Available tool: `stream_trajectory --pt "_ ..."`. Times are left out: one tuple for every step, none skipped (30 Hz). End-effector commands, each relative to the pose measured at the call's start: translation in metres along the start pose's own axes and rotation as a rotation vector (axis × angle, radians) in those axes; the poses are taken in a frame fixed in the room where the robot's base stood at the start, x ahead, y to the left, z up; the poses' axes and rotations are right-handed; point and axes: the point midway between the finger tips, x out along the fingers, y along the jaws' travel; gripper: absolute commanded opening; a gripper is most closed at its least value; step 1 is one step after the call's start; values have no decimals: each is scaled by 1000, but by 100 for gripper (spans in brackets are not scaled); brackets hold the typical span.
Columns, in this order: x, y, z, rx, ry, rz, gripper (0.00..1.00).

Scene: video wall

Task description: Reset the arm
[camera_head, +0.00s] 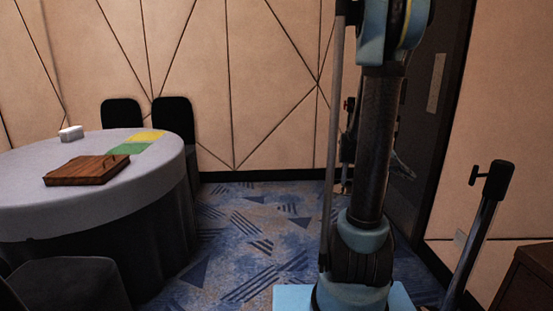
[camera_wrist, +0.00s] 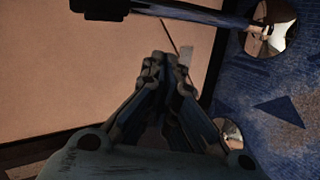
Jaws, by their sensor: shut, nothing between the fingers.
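My arm stands upright in the head view, right of the middle, with dark links and light blue joints. It hides part of the wall and a dark door-like panel (camera_head: 432,110) behind it. In the wrist view my gripper (camera_wrist: 166,62) has its fingers together, with nothing seen between them. The gripper points toward a beige wall (camera_wrist: 60,75), with blue carpet (camera_wrist: 275,115) to the right. In the head view the gripper is mostly hidden behind the arm, and I cannot make out its fingers there.
A round table (camera_head: 30,215) with a grey cloth stands at the left. It bears a wooden board (camera_head: 85,171), a white holder (camera_head: 71,133), and green (camera_head: 128,148) and yellow (camera_head: 147,136) sheets. Dark chairs (camera_head: 122,113) surround it. Patterned carpet (camera_head: 250,225) lies clear between table and arm.

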Motion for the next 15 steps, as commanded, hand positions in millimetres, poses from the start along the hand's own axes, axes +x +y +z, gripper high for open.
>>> stream_trajectory --pt "-7 -5 8 -1 10 -36 0" --pt "-11 -8 12 -1 16 -58 0" --pt "-16 -13 17 -2 24 -88 0" --pt "-20 -16 21 -2 30 -111 0" --pt "-24 -20 26 -3 35 -133 0" --pt "-29 -25 31 -3 43 -163 0" --pt "-33 -28 35 -3 49 -185 0" --pt "-36 -32 40 -4 54 -209 0" --pt "-42 -38 45 -4 62 -239 0" --pt "-46 -42 50 -5 67 -261 0" --pt "-50 -46 54 -6 73 -283 0" --pt "-55 -51 60 -7 79 -313 0" --pt "-59 -56 65 -7 84 -336 0" --pt "-63 -60 69 -8 89 -358 0" --pt "-68 -66 76 -8 95 -388 0"
